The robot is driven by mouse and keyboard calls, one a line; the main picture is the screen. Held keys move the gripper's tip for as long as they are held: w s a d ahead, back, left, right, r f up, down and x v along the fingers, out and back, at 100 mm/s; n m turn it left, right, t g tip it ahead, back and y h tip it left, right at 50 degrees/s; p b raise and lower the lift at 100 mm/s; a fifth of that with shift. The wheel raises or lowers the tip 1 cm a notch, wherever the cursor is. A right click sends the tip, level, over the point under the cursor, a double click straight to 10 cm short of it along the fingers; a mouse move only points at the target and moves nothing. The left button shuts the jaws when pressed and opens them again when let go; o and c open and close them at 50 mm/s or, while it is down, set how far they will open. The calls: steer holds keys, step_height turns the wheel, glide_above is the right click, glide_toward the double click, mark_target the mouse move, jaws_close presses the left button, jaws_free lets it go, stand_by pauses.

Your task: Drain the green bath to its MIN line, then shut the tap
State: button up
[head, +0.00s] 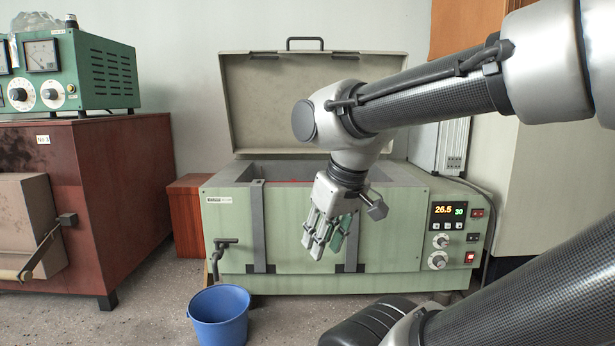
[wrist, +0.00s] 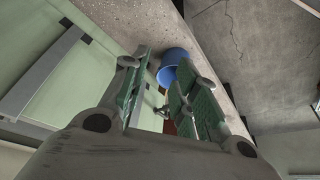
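The green bath (head: 300,235) stands on the floor with its lid (head: 285,105) raised. Its display reads 26.5 and 30. The tap (head: 222,246) is at the lower left of its front, with a dark lever. A blue bucket (head: 219,315) stands on the floor below and just in front of the tap. My gripper (head: 327,240) is in front of the bath's middle, pointing down, to the right of the tap and empty. In the wrist view my gripper (wrist: 160,85) has its fingers apart, with the bucket (wrist: 172,66) beyond them. The water level and MIN line cannot be made out.
A dark red cabinet (head: 125,190) with a green meter box (head: 85,75) on top stands at left. A small red-brown box (head: 187,215) is behind the bath's left end. Grey floor (head: 150,300) is clear left of the bucket.

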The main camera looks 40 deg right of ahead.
steer(key=n+g, duration=0.4)
steer(key=n, duration=0.6)
glide_above(230, 239)
steer(key=shift+w+f, duration=0.15)
steer(key=shift+f, duration=0.2)
steer(key=shift+f+n, duration=0.3)
steer(key=shift+n, duration=0.1)
steer(key=f, duration=0.7)
steer(key=shift+s+f, duration=0.2)
steer(key=shift+f, duration=0.05)
jaws_close()
